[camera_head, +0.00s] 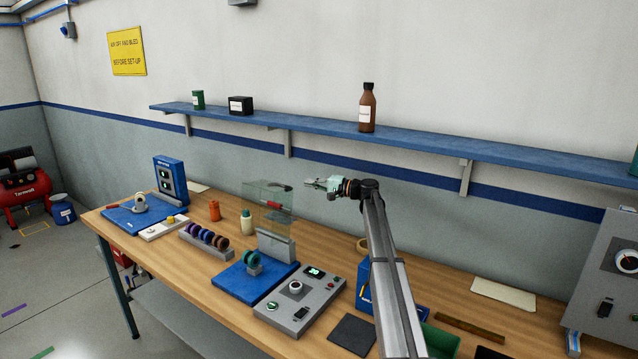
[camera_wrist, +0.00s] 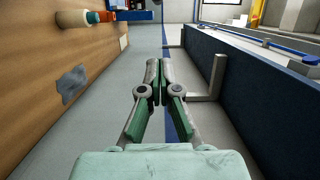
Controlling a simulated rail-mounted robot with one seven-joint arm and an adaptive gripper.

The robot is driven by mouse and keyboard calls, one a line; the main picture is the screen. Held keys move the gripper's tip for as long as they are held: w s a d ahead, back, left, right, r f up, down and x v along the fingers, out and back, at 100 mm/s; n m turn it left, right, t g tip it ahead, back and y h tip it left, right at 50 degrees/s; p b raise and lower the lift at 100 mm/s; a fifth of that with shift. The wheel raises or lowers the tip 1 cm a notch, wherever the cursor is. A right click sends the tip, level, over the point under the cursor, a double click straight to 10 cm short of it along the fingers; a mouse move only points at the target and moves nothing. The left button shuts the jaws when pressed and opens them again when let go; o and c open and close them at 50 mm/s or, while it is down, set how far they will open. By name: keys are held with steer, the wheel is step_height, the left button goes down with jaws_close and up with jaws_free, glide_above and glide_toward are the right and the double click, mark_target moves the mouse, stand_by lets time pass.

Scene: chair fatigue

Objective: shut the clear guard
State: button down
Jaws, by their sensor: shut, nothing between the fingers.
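The clear guard (camera_head: 268,207) is a see-through greenish panel. A teal ring-shaped part (camera_head: 251,258) sits on the fixture, uncovered in front. My gripper (camera_head: 308,183) is in the air at the upper right of the guard, pointing left along the wall. In the head view it looks close to the panel's upper edge, but I cannot tell the depth gap. In the wrist view its fingers (camera_wrist: 160,77) are together with nothing between them.
A grey control box (camera_head: 300,303) stands right of the fixture, and a rack of coloured rings (camera_head: 205,241) left of it. An orange bottle (camera_head: 214,210) and a pale bottle (camera_head: 246,222) stand behind. A blue wall shelf (camera_head: 430,145) runs above the bench.

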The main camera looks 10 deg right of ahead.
steer(key=a+p, duration=0.3)
steer(key=a, duration=0.3)
steer(key=shift+s+a, duration=0.15)
steer(key=shift+a, duration=0.1)
